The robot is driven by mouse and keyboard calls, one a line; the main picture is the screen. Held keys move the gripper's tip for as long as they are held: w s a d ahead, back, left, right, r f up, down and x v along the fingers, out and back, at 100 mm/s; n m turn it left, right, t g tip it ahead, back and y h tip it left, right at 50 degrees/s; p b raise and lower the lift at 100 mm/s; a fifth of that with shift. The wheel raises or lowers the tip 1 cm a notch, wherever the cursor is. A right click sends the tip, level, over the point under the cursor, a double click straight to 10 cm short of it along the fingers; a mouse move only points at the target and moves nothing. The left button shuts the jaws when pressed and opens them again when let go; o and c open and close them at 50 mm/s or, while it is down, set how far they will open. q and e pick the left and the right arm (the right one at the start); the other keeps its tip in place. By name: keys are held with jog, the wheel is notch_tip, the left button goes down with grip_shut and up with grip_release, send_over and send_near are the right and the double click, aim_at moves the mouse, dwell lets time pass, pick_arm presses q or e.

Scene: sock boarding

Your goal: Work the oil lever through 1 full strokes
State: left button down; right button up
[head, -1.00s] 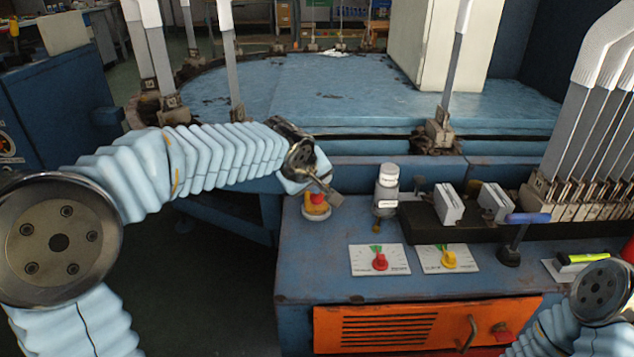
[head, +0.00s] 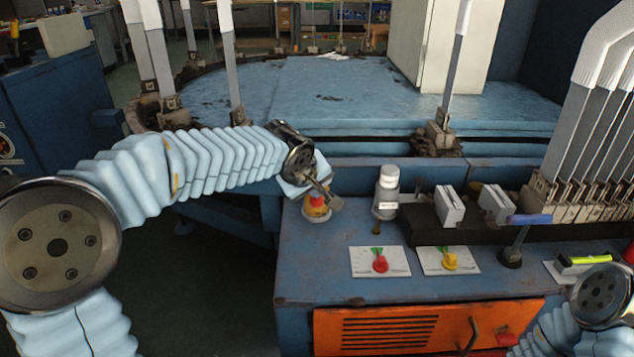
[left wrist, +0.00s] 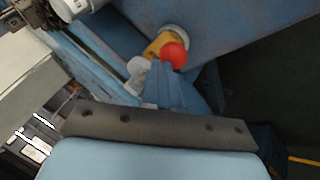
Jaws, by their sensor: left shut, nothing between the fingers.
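The lever (head: 518,240) has a blue grip (head: 530,219) on a dark stem and a black base, on the right part of the blue machine top. Its grip points right. A clear bottle with a white cap (head: 387,185) stands farther left on the same top. My left gripper (head: 334,199) is shut and empty, beside the red button on a yellow base (head: 317,206), well left of the lever. In the left wrist view the red button (left wrist: 174,55) shows just beyond the fingers (left wrist: 165,82); I cannot tell if they touch it.
Two dial plates with a red knob (head: 380,263) and a yellow knob (head: 448,260) lie in front of the bottle. White blocks (head: 449,206) and a row of upright sock boards (head: 590,140) stand near the lever. An orange vented panel (head: 390,328) is below.

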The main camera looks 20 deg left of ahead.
pick_arm(q)
jog(key=shift+r, duration=0.1)
jog(key=shift+w+a+r+p, duration=0.1)
jog(key=shift+w+r+p, duration=0.1)
jog(key=shift+r+p, duration=0.95)
jog(key=shift+w+r+p, duration=0.15)
jog(key=shift+r+p, duration=0.7)
jog(key=shift+r, duration=0.55)
jog(key=r+p, duration=0.2)
jog(key=r, duration=0.1)
jog(key=r+p, duration=0.1)
jog(key=r, duration=0.1)
jog(key=shift+w+p, duration=0.3)
jog(key=shift+p, duration=0.05)
